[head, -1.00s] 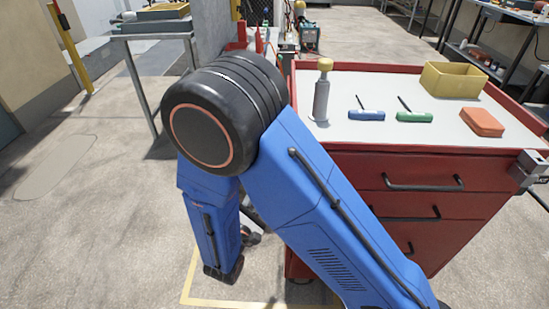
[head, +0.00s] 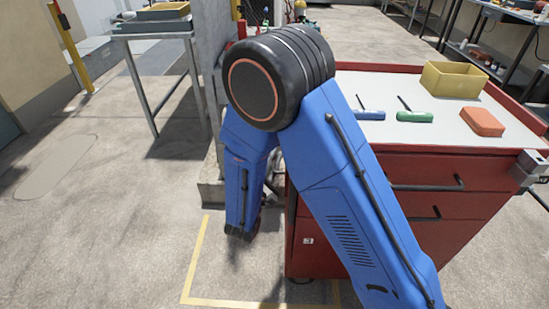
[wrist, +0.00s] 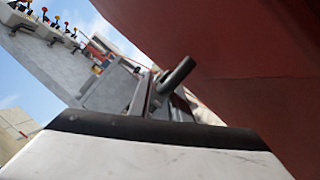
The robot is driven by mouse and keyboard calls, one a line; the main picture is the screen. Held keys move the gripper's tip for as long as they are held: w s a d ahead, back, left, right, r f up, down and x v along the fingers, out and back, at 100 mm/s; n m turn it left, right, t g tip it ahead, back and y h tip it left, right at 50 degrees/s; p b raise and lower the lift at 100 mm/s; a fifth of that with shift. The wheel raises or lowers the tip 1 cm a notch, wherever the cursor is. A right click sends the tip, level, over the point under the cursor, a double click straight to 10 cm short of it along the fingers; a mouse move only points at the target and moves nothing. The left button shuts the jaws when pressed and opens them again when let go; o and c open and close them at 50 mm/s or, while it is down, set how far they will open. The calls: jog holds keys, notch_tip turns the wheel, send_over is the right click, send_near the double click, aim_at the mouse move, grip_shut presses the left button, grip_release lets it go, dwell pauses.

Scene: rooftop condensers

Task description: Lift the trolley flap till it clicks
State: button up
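The red trolley (head: 455,232) stands right of centre in the head view, with a pale top and drawers in front. My blue arm crosses before its left part, with the forearm hanging down by its left side. I cannot make out a flap in the head view; that side is largely hidden. In the wrist view a large red surface (wrist: 255,45) fills the upper right, very close. A dark round bar (wrist: 176,74) slants before it. A white block with a black edge fills the bottom. My gripper's fingers cannot be made out, so its opening and any contact are unclear.
A blue-handled tool (head: 370,114), a green-handled tool (head: 414,116), an orange box (head: 482,122) and a yellow bin (head: 454,80) are on the trolley top. A grey table (head: 150,34) stands at the back left. The floor at left is clear, with a yellow line (head: 195,262).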

grip_shut()
jog(key=a+r+m+g, duration=0.3)
jog(key=a+r+m, duration=0.65)
jog(key=a, duration=0.55)
jog(key=a+r+m+g+y, duration=0.1)
jog(key=r+m, duration=0.2)
jog(key=r, duration=0.5)
jog(key=a+r+m+g+y, duration=0.1)
jog(key=a+r+m+y, duration=0.1)
jog(key=r, duration=0.6)
jog(key=shift+w+r+m+y, duration=0.3)
jog(key=shift+w+r+m, duration=0.05)
jog(key=shift+m, duration=0.3)
